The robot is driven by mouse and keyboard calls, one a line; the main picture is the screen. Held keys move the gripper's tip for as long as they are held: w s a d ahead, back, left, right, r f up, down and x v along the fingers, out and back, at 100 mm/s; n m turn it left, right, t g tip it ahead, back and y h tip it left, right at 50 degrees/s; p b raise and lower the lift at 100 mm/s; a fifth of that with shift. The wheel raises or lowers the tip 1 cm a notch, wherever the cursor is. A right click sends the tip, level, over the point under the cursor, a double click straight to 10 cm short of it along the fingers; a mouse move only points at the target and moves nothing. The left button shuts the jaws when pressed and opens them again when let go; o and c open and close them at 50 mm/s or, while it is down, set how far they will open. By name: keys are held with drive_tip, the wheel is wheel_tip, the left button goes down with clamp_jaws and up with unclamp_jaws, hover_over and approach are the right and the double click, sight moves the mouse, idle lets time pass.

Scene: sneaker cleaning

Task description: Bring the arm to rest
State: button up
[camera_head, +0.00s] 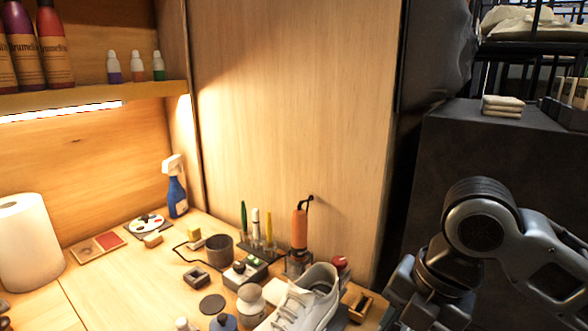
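My arm (484,236) shows at the lower right, bent, in front of the dark cabinet. Its dark lower links run down to the bottom edge of the picture. My gripper's fingers do not show, so I cannot see whether it is open or holds something. A white sneaker (301,306) stands on the wooden workbench (100,297) to the left of my arm, its lower part cut off by the bottom edge.
The bench holds a paper roll (27,243), a blue spray bottle (175,190), a dark cup (218,249), an orange-handled tool (299,230) and several small items. A shelf (95,98) with bottles hangs above. The dark cabinet (500,150) stands right, folded cloths (502,106) on top.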

drive_tip(key=a+r+m+t+y, duration=0.3)
drive_tip(key=a+m+t+y, duration=0.15)
drive_tip(key=a, duration=0.45)
drive_tip(key=a+r+m+t+y, duration=0.35)
drive_tip(key=a+m+y, duration=0.2)
drive_tip(key=a, duration=0.45)
drive_tip(key=s+d+f+m+t+h, duration=0.3)
drive_tip(key=s+d+f+m+h, duration=0.3)
drive_tip(key=m, duration=0.3)
drive_tip(key=s+d+f+m+t+h, duration=0.3)
drive_tip(key=s+d+f+m, duration=0.35)
drive_tip(key=s+m, duration=0.25)
drive_tip(key=s+d+h, duration=0.1)
drive_tip(key=s+d, duration=0.5)
drive_tip(key=s, duration=0.3)
drive_tip(key=s+d+r+h, duration=0.1)
drive_tip(key=s+d+h, duration=0.1)
drive_tip(key=s+d, duration=0.4)
drive_tip(key=v, duration=0.4)
drive_tip(key=shift+s+d+f, duration=0.2)
drive_tip(key=shift+s+d, duration=0.15)
drive_tip(key=shift+a, duration=0.1)
